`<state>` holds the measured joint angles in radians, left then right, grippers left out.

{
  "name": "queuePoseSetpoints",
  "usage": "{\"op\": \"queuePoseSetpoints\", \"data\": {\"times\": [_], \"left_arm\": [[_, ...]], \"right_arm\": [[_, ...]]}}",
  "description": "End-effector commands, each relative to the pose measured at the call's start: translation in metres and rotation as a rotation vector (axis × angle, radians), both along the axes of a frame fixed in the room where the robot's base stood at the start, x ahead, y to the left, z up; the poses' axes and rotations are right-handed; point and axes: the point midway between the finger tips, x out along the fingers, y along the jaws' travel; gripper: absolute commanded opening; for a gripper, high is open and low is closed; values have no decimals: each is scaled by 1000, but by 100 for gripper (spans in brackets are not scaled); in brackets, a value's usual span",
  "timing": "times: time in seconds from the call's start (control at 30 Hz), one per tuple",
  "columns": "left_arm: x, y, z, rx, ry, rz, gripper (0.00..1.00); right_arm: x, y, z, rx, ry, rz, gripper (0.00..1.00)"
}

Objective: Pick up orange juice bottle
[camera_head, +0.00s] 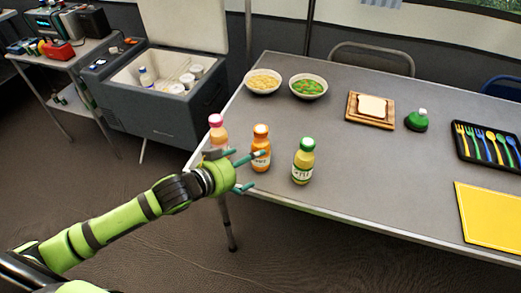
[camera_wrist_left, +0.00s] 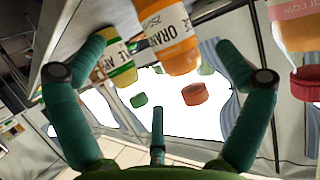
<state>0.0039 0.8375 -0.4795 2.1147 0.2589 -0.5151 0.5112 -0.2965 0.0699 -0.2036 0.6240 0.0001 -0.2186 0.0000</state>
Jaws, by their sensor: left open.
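My left gripper (camera_head: 253,171) is open at the front left of the bottle. One teal finger crosses in front of the bottle's lower part in the head view. My right gripper is not in view.
A pink-capped bottle (camera_head: 216,121) stands close left and a green-capped apple bottle (camera_head: 303,160) close right. Two bowls (camera_head: 264,82) (camera_head: 309,86), a sandwich board (camera_head: 355,119), a cutlery tray (camera_head: 466,160) and a yellow board (camera_head: 490,218) lie farther away. The table's middle is clear.

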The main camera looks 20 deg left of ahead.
Motion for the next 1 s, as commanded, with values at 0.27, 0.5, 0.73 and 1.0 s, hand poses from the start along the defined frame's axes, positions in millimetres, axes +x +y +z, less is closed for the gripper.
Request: {"op": "queuePoseSetpoints", "data": {"times": [0.27, 0.5, 0.73, 1.0], "left_arm": [[25, -9, -5, -9, -9, -6, 100], [55, -22, -18, -8, -8, -4, 100], [62, -26, -22, -7, -8, -5, 100], [61, -26, -22, -6, -7, -5, 40]], "right_arm": [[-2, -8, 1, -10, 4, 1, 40], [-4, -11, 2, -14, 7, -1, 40], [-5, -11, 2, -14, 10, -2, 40], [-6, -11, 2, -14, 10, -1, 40]]}}
